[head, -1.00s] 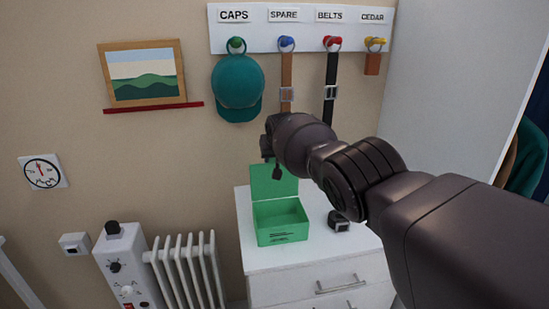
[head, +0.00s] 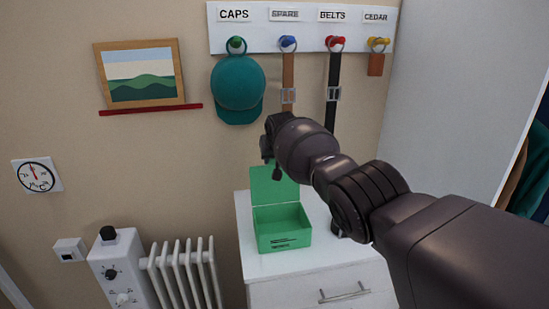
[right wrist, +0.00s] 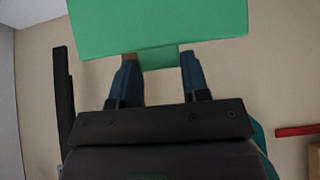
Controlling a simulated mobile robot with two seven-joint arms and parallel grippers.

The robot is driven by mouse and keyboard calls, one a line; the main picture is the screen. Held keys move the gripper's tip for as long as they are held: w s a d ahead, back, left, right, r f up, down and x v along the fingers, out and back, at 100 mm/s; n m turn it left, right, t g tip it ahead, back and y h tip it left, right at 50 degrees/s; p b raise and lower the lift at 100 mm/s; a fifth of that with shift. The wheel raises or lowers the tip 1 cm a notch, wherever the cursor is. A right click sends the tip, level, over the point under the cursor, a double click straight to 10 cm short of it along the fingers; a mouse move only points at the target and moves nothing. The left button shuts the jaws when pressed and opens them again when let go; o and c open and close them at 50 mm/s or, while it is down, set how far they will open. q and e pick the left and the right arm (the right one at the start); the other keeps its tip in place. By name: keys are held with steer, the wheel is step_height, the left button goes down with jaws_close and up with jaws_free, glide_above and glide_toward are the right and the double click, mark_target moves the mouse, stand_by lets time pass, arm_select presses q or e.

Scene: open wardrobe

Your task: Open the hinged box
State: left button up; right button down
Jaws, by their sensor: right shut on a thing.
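The green hinged box (head: 283,229) stands on a white drawer cabinet with its lid (head: 273,189) raised about upright at the back. I can see into its open inside, which looks empty. My right gripper (head: 271,169) is at the lid's top edge. In the right wrist view, the green lid (right wrist: 160,22) spans the top of the picture, and a small green tab on its edge sits between the two fingers of my right gripper (right wrist: 158,62). The gripper is shut on the lid's tab. My left gripper is in neither view.
A small dark object is mostly hidden behind my arm. A teal cap (head: 238,88) and belts (head: 332,90) hang behind. A radiator (head: 182,270) stands left, a white panel right.

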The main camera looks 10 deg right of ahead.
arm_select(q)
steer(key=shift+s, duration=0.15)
arm_select(e)
steer(key=shift+w+r, duration=0.2)
steer(key=shift+r, duration=0.3)
steer(key=c, duration=1)
jaws_free()
steer(key=shift+c, duration=0.2)
steer(key=o, duration=0.4)
steer(key=shift+f, duration=0.2)
steer(key=shift+o, duration=0.2)
steer(key=shift+f, duration=0.15)
steer(key=shift+p+v, duration=0.6)
steer(key=shift+v, duration=0.15)
arm_select(q)
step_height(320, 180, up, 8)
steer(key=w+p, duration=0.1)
steer(key=p, duration=0.5)
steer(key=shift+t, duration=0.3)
arm_select(e)
steer(key=v, duration=0.9)
steer(key=shift+s, duration=0.2)
